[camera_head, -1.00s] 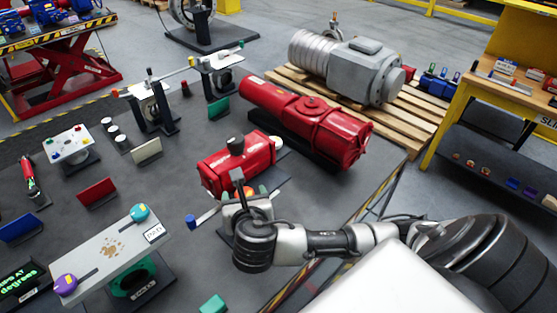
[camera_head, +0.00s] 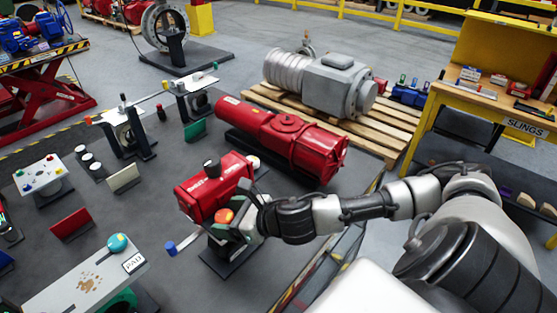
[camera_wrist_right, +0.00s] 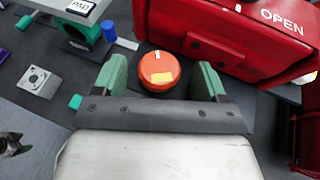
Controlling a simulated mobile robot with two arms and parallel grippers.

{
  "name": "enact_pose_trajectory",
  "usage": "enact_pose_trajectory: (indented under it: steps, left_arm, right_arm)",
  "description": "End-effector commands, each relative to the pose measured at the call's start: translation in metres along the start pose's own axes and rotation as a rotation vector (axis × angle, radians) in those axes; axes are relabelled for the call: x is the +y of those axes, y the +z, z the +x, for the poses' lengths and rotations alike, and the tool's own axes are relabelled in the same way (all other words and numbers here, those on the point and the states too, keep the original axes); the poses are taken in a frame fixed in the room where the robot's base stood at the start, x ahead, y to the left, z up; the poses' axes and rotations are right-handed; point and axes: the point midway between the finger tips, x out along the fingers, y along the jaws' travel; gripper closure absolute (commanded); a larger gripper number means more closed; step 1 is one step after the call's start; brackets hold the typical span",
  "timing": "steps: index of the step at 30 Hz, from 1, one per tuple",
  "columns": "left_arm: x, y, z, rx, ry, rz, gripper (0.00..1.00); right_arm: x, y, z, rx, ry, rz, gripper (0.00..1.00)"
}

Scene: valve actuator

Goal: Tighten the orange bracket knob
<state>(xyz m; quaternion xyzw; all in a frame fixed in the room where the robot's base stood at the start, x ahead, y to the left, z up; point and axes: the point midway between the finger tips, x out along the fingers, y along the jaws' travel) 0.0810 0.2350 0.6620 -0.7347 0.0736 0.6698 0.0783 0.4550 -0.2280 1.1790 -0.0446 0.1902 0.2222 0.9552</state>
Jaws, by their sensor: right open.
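The orange bracket knob (camera_head: 224,216) is a round cap on a small bracket beside a red actuator body. The head view also shows this gripper (camera_head: 228,218) at the knob, coming in from the right. The bracket under the knob is mostly hidden by the gripper. My left gripper is not in view.
The red actuator body (camera_head: 214,186) stands directly behind the knob; its red face marked OPEN (camera_wrist_right: 255,40) is close in the wrist view. A blue-ended lever (camera_head: 171,248) sticks out left of the bracket. A larger red cylinder (camera_head: 285,135) lies behind.

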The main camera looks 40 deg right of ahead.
Motion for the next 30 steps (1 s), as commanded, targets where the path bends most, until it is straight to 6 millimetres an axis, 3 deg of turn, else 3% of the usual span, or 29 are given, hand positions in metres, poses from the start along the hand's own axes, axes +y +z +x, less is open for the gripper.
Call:
enact_pose_trajectory:
  steps: [3, 12, 20, 30]
  left_arm:
    - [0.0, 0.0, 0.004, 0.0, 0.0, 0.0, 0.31]
    - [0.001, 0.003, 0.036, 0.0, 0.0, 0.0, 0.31]
    - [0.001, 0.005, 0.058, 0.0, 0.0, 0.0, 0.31]
    - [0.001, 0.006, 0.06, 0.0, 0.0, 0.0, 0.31]
  right_arm:
    - [-0.004, -0.002, -0.002, 0.0, 0.074, -0.035, 0.28]
    - [-0.005, -0.006, -0.05, 0.004, 0.069, -0.035, 0.28]
    - [-0.008, -0.005, -0.074, 0.002, 0.065, -0.036, 0.28]
    - [-0.008, 0.001, -0.102, -0.001, 0.068, -0.036, 0.28]
